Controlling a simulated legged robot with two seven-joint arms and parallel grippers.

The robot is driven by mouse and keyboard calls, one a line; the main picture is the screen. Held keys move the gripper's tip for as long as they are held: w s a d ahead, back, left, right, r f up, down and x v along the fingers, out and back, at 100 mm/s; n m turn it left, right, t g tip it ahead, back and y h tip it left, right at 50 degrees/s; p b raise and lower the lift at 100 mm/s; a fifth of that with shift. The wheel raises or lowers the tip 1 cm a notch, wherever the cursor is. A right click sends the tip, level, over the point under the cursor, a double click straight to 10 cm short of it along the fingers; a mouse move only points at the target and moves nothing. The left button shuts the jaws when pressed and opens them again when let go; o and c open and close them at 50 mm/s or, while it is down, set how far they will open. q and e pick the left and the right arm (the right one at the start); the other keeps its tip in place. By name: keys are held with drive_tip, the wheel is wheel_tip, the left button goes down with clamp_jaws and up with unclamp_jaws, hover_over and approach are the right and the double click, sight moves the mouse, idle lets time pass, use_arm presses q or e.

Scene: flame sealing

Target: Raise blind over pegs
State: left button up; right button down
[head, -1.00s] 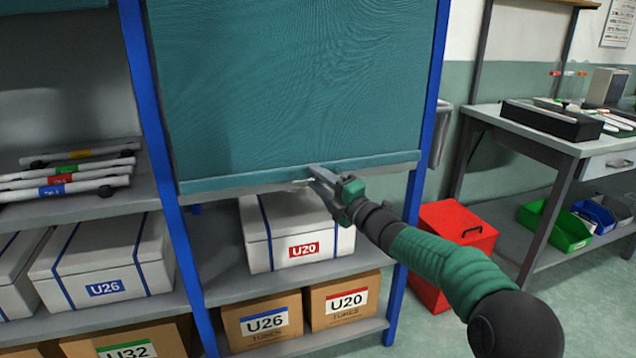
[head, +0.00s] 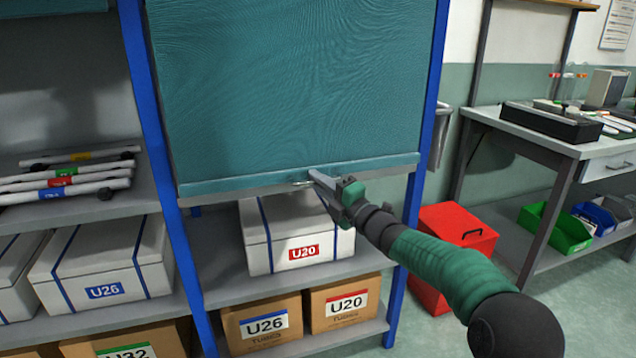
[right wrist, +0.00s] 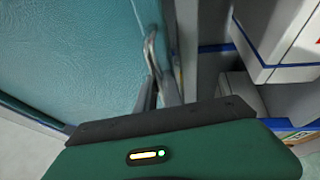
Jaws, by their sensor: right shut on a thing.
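The teal blind (head: 290,90) hangs down over the front of the blue-posted shelf bay, with a pale bar along its bottom edge. It also fills the left of the right wrist view (right wrist: 70,60). A small metal handle (right wrist: 151,50) sits at the blind's lower edge. My right gripper (head: 318,180) is at the middle of the bottom bar, shut on the handle; its fingers show in the right wrist view (right wrist: 158,92). The pegs cannot be made out. My left gripper is not in view.
Below the blind, a white U20 box (head: 297,235) and cardboard boxes (head: 345,303) stand on shelves. A blue post (head: 160,130) is at the left.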

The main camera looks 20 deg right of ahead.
drive_tip(key=shift+a+f, duration=0.1)
drive_tip(key=shift+f, duration=0.25)
idle(0.5)
drive_tip(key=shift+r, duration=0.1)
wheel_tip(320, 180, up, 54)
drive_tip(key=p, duration=4.2)
drive_tip(key=c, duration=1.5)
unclamp_jaws()
